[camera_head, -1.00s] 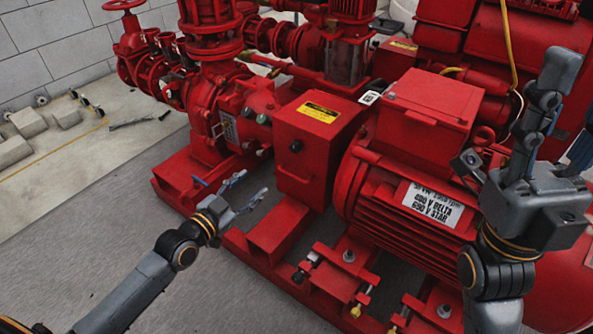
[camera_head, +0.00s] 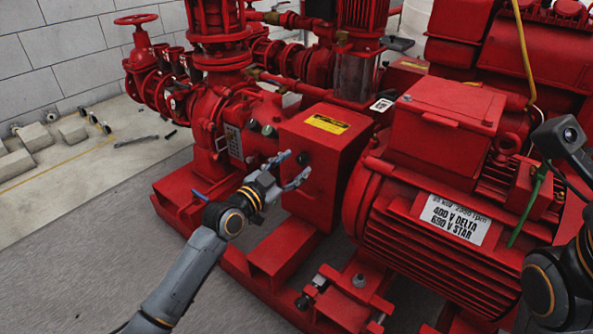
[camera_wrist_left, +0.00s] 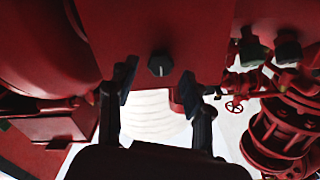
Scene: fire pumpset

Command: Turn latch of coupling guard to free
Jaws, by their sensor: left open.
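The coupling guard (camera_head: 352,150) is a red box with a yellow label, between the pump and the motor. Its latch is a small black round knob (camera_head: 303,158) on the guard's front face. In the left wrist view, the latch (camera_wrist_left: 161,65) shows a pale line running nearly upright. My left gripper (camera_head: 294,168) is open at the guard's front face, its fingers around the knob's height. In the wrist view the left fingertips (camera_wrist_left: 157,84) lie on either side of the knob, not touching it. My right gripper's fingers are out of view; only its arm shows.
The red motor (camera_head: 440,215) with a white rating plate stands right of the guard. The red pump (camera_head: 225,120) and its valves stand to the left. The red base frame (camera_head: 270,255) runs below. Grey floor (camera_head: 90,230) at the lower left is clear.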

